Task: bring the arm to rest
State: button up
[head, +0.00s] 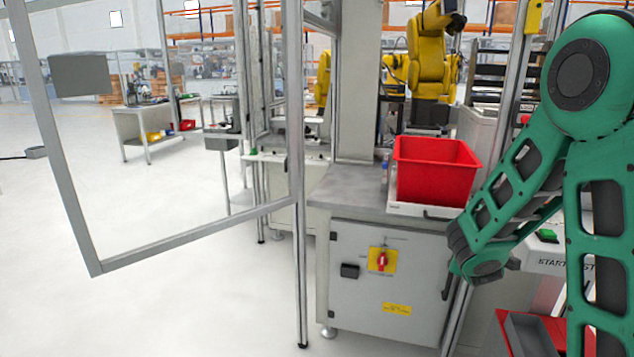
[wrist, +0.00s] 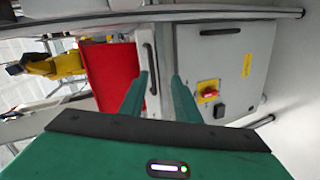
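My green arm fills the right side of the head view, bent at the elbow, with its lower end (head: 482,262) low in front of the grey cabinet. The gripper's fingers cannot be made out there. In the wrist view my gripper (wrist: 160,76) shows two green fingers apart with nothing between them. The wrist picture is turned on its side. Beyond the fingers are the red bin (wrist: 108,72) and the cabinet front (wrist: 225,60). I see no contact with either.
The red bin (head: 433,172) stands on the cabinet top (head: 345,190), left of my arm. An open framed door (head: 185,228) is at left, with a post (head: 299,270) beside the cabinet. Yellow robot arms (head: 428,55) stand behind. Floor at left is clear.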

jog(key=s+a+r+m+g+y, duration=0.2)
jog(key=s+a+m+g+y, duration=0.3)
jog(key=s, duration=0.8)
jog(key=s+a+r+m+g, duration=0.2)
jog(key=s+a+m+g, duration=0.35)
jog(key=s, duration=0.75)
jog(key=s+d+f+m+g, duration=0.1)
jog(key=s+d+m, duration=0.2)
jog(key=s, duration=0.5)
jog(key=s+d+f+m+g, duration=0.1)
jog(key=s+d+m, duration=0.3)
jog(key=s+d, duration=0.2)
jog(key=shift+s+f+g, duration=0.15)
jog(key=shift+s+g, duration=0.2)
jog(key=shift+s, duration=0.85)
jog(key=shift+w+f, duration=0.25)
jog(key=shift+w, duration=0.4)
